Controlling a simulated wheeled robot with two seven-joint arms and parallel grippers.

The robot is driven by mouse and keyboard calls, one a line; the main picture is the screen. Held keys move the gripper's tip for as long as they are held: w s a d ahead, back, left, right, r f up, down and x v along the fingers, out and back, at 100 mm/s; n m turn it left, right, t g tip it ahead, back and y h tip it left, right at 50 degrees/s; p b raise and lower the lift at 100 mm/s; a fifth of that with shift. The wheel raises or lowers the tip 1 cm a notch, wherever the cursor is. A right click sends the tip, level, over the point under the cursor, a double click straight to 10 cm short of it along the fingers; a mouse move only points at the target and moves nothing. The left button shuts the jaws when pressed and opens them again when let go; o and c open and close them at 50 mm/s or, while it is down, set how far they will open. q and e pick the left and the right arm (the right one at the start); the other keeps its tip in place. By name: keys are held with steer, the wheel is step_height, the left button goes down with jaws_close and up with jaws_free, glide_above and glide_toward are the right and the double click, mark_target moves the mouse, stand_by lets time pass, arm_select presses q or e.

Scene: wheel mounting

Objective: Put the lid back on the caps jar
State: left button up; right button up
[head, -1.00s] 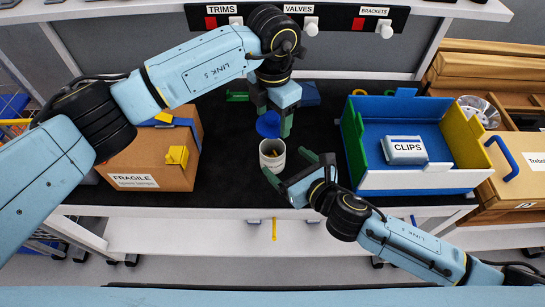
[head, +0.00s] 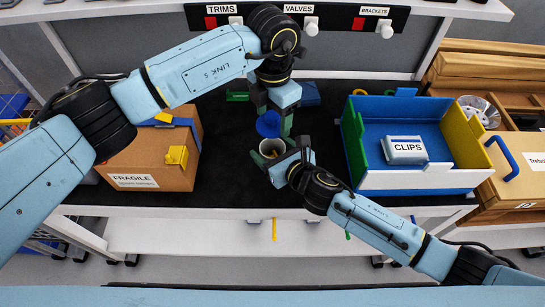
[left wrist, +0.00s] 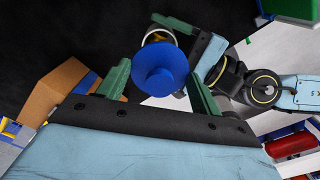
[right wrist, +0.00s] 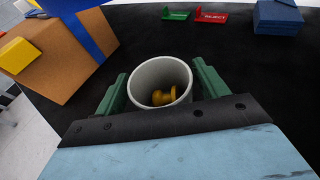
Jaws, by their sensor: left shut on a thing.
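The blue lid (head: 268,124) is round with a raised knob. The lid also shows between the fingers in the left wrist view (left wrist: 160,72). The caps jar (head: 266,146) is a pale, upright, uncovered cup on the black mat. In the right wrist view the jar (right wrist: 145,78) has a yellow cap (right wrist: 161,97) inside. My right gripper (right wrist: 162,85) has a finger on each side of the jar; contact is hard to tell. In the head view its hand partly hides the jar.
A cardboard box marked FRAGILE (head: 150,150) stands at left. A blue, green and yellow bin (head: 410,180) with a CLIPS box (head: 404,150) stands at right. Small green and red REJECT (right wrist: 212,16) pieces lie at the back. The black mat (head: 225,180) is clear near the front.

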steer(key=c, duration=1.1)
arm_select(q)
steer(key=shift+f, duration=2.5)
steer(key=shift+f, duration=0.45)
steer(key=shift+s+a+f, duration=0.15)
steer(key=shift+f, duration=0.5)
arm_select(e)
steer(key=shift+s+a+r, duration=0.1)
steer(key=shift+s+a, duration=0.05)
steer(key=shift+a, duration=0.05)
steer(key=shift+r, duration=0.1)
arm_select(q)
steer(key=shift+c, duration=0.3)
